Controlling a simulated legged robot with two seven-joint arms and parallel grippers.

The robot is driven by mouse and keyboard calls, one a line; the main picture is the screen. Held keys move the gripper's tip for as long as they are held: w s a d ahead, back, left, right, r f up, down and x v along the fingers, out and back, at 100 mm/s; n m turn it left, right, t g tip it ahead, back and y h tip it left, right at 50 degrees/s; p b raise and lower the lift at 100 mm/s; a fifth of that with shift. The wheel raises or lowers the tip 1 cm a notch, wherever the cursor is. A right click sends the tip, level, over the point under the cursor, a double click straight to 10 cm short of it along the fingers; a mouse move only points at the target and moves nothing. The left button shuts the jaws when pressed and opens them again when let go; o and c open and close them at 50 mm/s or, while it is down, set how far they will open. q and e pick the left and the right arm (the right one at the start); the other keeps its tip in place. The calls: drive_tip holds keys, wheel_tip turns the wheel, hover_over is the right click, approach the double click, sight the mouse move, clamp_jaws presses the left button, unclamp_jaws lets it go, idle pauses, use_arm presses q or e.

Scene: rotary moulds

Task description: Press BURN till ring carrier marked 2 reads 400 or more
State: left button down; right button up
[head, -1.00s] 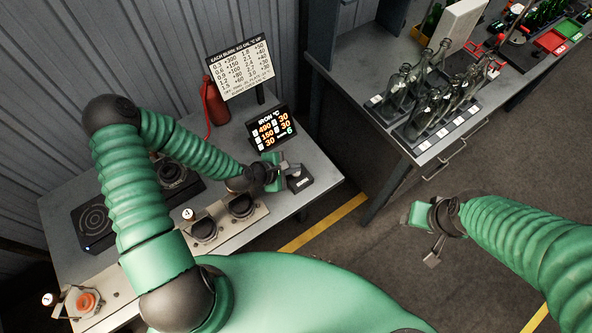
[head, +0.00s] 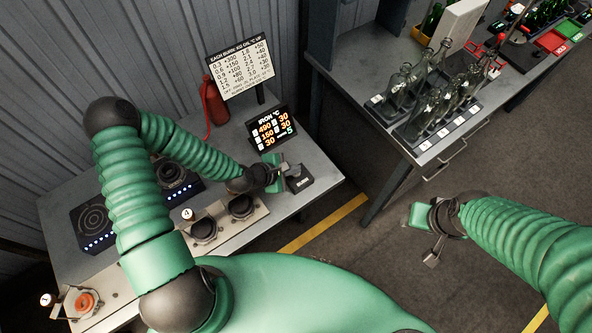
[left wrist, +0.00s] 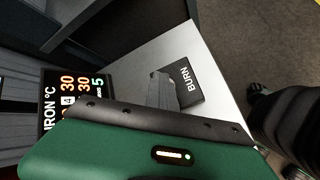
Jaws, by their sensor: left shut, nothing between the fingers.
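The black BURN button box (head: 300,180) sits at the right end of the grey bench; its BURN label also shows in the left wrist view (left wrist: 187,80). My left gripper (head: 284,169) is shut and empty, its tips at the box; I cannot tell whether they touch it. The IRON °C display (head: 269,130) reads 490, 150 and 30 on the left, 30 and 30 on the right, with a green 5. Its row labels are too small to read in the head view. Carrier tags 4 (head: 187,214) and 1 (head: 46,299) show; I cannot make out a tag 2.
A chart board (head: 240,68) stands behind the display, beside a red extinguisher (head: 214,101). A black hotplate (head: 92,216) has a row of lights lit. Bottles (head: 437,100) stand on the right bench. My right gripper (head: 424,240) hangs over open floor.

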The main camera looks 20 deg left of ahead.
use_arm(q)
drive_tip(key=shift+a+r+p, duration=0.1)
drive_tip(key=shift+r+p, duration=0.7)
drive_tip(key=shift+r, duration=0.05)
wheel_tip(320, 180, up, 5)
drive_tip(key=p, duration=0.4)
drive_tip(key=shift+r+p, duration=0.1)
drive_tip(key=shift+p, duration=0.25)
